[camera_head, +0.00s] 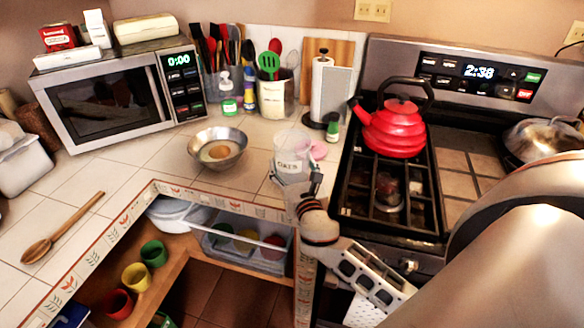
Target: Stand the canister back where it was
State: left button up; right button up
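The canister (292,146) is a clear, pale container with an "OATS" label, near the counter's front corner left of the stove. My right gripper (295,181) comes in from the lower right and is at the canister's lower part, with a finger at each side. The gripper overlaps the canister's base, so I cannot tell whether the fingers press on it or whether the base touches the counter. My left gripper is not in view.
A metal bowl (218,143) with brown contents stands left of the canister. A pink item (319,150) and a green-capped shaker (332,127) are close on its right. The red kettle (394,129) sits on the stove. Tiles (110,165) left of the bowl are clear.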

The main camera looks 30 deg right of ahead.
jog(key=shift+f, duration=0.1)
jog(key=shift+f, duration=0.1)
jog(key=o, duration=1.4)
jog(key=shift+f, duration=0.1)
jog(key=shift+o, duration=1)
jog(key=b+v, duration=0.1)
jog(key=v, duration=1.1)
jog(key=shift+a, duration=0.1)
